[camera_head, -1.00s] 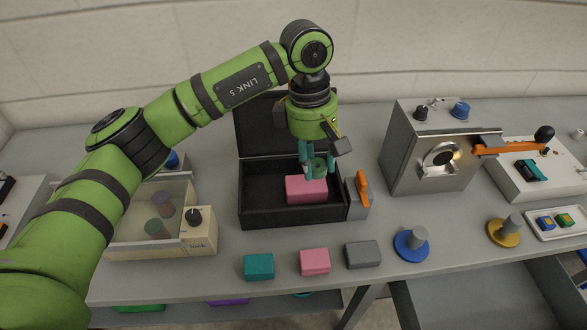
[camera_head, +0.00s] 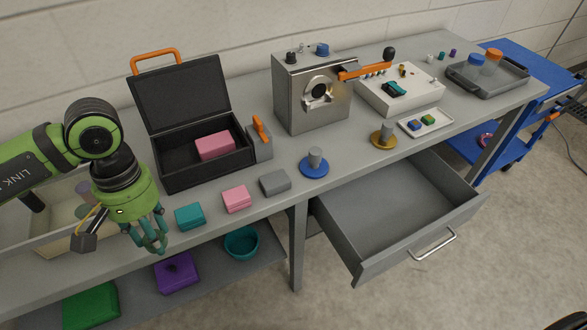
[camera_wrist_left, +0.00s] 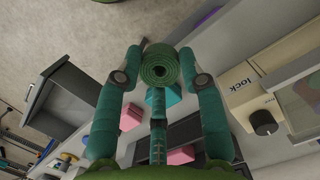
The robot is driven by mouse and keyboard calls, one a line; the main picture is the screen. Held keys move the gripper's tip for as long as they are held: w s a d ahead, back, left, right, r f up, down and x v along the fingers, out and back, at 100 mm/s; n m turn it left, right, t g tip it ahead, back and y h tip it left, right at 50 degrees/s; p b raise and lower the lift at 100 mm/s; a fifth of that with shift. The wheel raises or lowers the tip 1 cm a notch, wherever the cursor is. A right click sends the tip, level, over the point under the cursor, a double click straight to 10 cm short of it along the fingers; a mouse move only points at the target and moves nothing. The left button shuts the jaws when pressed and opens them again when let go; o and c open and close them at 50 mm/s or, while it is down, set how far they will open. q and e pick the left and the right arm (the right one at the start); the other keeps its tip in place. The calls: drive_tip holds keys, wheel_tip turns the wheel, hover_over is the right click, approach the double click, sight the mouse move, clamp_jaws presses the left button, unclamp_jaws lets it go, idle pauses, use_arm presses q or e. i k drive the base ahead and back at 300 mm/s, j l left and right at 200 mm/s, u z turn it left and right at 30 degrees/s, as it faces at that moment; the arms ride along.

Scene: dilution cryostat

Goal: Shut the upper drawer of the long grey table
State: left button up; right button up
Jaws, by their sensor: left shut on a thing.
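The upper drawer (camera_head: 385,215) of the long grey table (camera_head: 340,175) stands pulled far out at the right in the head view. It is grey and looks empty, with a silver bar handle (camera_head: 433,245) on its front. The drawer also shows at the left of the left wrist view (camera_wrist_left: 58,98). My left gripper (camera_head: 152,240) is at the table's front edge on the left, well apart from the drawer. Its teal fingers are shut on a green spiral roll (camera_wrist_left: 158,68). My right gripper is not in view.
Teal (camera_head: 189,217), pink (camera_head: 236,199) and grey (camera_head: 274,183) blocks line the front edge. An open black case (camera_head: 200,180) holds a pink block. A table leg (camera_head: 298,245) stands left of the drawer. A blue cart (camera_head: 535,105) is at far right. Floor before the drawer is clear.

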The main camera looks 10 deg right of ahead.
sight(374, 231)
drive_tip(key=i+l, duration=0.1)
drive_tip(key=l, duration=2.2)
drive_tip(key=i, duration=0.05)
